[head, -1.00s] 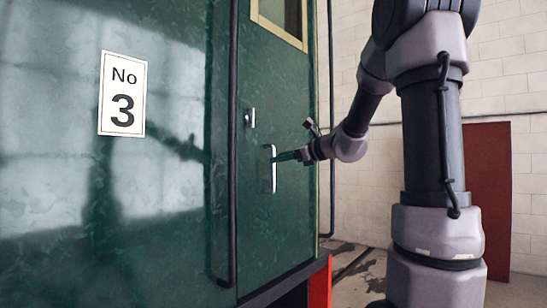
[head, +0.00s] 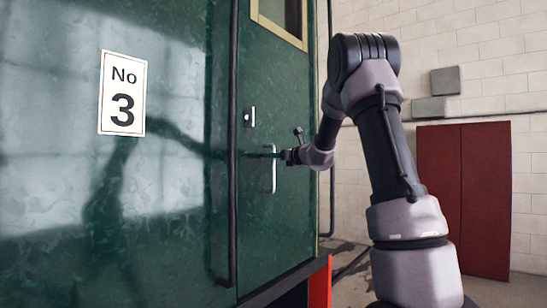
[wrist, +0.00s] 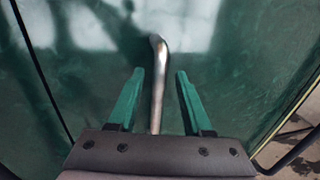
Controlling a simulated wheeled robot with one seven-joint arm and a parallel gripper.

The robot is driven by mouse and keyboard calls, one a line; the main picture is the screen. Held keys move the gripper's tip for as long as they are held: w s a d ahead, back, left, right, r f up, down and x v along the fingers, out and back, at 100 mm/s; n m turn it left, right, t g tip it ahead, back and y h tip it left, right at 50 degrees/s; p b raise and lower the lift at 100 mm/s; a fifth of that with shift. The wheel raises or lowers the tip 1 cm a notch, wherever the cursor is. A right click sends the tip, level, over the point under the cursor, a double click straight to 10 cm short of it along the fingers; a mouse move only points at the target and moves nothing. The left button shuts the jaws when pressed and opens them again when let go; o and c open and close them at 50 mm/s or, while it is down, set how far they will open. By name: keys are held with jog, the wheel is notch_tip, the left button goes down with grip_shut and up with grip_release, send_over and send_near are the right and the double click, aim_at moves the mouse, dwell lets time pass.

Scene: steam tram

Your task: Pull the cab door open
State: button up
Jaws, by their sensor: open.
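The green cab door (head: 282,85) is shut in its frame, with a window at its top. Its upright metal pull handle (head: 273,180) is at mid height. My gripper (head: 262,154) is at the handle's upper part and comes in from the right. In the wrist view the handle (wrist: 157,62) runs between the two green fingers of my open gripper (wrist: 160,74), with a gap on both sides. The handle's lower end is hidden behind the gripper body there. I cannot tell the exact depth of the fingers around it.
A small metal plate (head: 249,117) is on the door above left of the handle. A dark vertical rail (head: 232,200) stands left of the door. A "No 3" sign (head: 123,93) is on the green side. A red-brown panel (head: 485,190) stands by the white wall at right.

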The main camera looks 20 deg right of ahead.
jog(key=shift+w+a, duration=0.15)
jog(key=shift+w, duration=0.15)
grip_shut()
dwell(1.3)
